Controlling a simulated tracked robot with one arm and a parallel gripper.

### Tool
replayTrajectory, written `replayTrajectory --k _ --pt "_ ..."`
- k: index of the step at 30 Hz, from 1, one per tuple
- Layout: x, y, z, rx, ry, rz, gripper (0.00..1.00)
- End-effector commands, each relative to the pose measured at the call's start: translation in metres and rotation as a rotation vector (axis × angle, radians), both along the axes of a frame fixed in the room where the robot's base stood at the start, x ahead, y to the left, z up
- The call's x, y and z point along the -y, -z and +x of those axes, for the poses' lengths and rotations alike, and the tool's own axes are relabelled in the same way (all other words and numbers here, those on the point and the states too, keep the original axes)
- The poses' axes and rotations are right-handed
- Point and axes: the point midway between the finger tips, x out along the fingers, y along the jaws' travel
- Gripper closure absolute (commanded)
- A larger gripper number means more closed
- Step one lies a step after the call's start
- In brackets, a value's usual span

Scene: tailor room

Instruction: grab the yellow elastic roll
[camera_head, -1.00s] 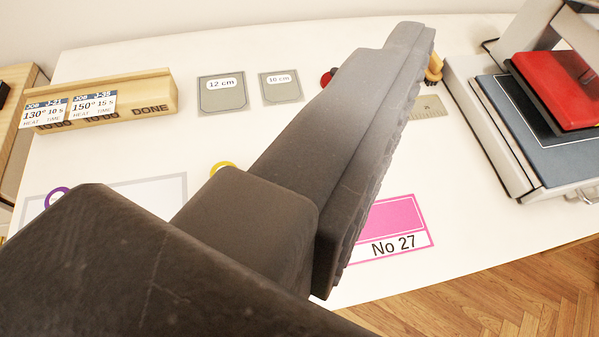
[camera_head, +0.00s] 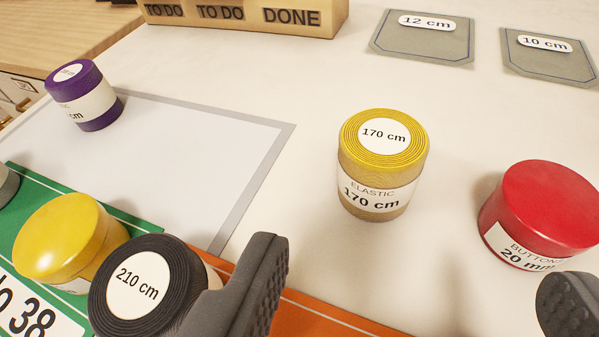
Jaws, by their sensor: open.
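The yellow elastic roll (camera_head: 372,199) stands upright on the white table, with a round "170 cm" label on top and an "ELASTIC 170 cm" band on its side. My gripper (camera_head: 415,290) is open. Its left finger is at the bottom centre and its right finger at the bottom right edge. The roll stands beyond the fingertips, between them in the picture and apart from both. Nothing is between the fingers.
A black "210 cm" roll (camera_head: 140,285) is close beside my left finger. A red buttons tin (camera_head: 545,210) stands just beyond my right finger. A yellow tin (camera_head: 68,238) and purple roll (camera_head: 84,95) are at left. Behind are a wooden holder (camera_head: 325,20) and two grey pockets (camera_head: 425,45).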

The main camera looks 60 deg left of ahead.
Motion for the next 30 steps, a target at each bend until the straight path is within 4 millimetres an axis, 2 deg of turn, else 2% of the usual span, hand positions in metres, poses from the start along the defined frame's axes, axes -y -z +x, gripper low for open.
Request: replayTrajectory --k 3,9,19,24,30 --pt "-0.017 0.014 0.013 -0.003 -0.005 0.0 0.29" --pt "-0.037 0.025 0.036 0.002 -0.001 -0.002 0.29" --pt "-0.053 0.034 0.048 -0.001 0.0 -0.002 0.29" --pt "-0.071 0.04 0.059 0.002 -0.001 -0.001 0.29" --pt "-0.084 0.048 0.072 0.0 0.001 -0.003 0.29"
